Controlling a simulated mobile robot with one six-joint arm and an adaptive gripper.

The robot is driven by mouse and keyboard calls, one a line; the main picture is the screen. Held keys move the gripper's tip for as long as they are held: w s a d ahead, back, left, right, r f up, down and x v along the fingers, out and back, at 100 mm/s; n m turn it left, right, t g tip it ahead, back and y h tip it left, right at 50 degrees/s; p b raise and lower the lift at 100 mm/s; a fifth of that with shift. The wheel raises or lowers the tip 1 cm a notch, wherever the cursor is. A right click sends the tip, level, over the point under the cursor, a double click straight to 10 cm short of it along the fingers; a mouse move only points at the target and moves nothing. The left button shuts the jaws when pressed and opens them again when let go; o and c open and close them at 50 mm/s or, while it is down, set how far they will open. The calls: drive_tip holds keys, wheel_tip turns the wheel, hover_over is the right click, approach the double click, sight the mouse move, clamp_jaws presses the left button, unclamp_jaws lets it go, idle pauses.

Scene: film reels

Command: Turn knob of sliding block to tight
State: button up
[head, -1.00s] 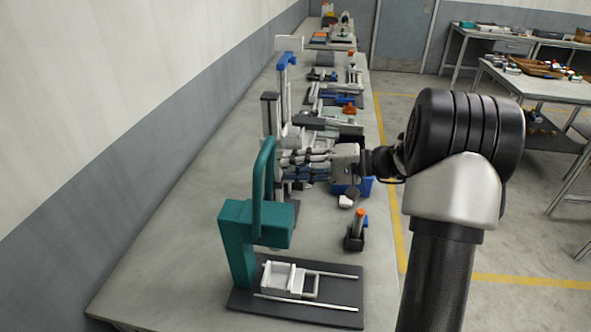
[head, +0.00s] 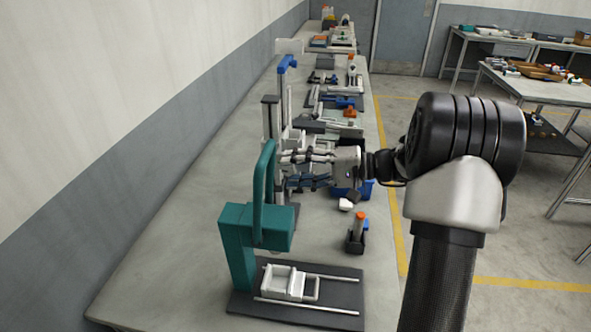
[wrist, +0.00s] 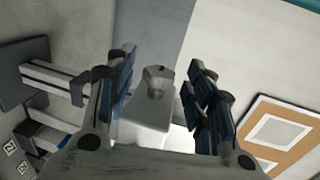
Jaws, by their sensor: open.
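My gripper (head: 305,167) is open and reaches left toward an upright grey stand (head: 268,130) with a blue-topped post (head: 287,62). In the wrist view its fingers (wrist: 160,68) are spread, with a pale grey knob-like part (wrist: 155,84) showing between them. I see a gap on both sides of that part, so the fingers do not appear to touch it. The sliding block itself is mostly hidden behind my gripper in the head view. I cannot read the knob's setting.
A dark holder with an orange-topped item (head: 357,236) and a small white piece (head: 345,204) are at the right. More equipment lines the bench beyond.

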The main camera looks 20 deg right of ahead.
drive_tip(key=v, duration=1.2)
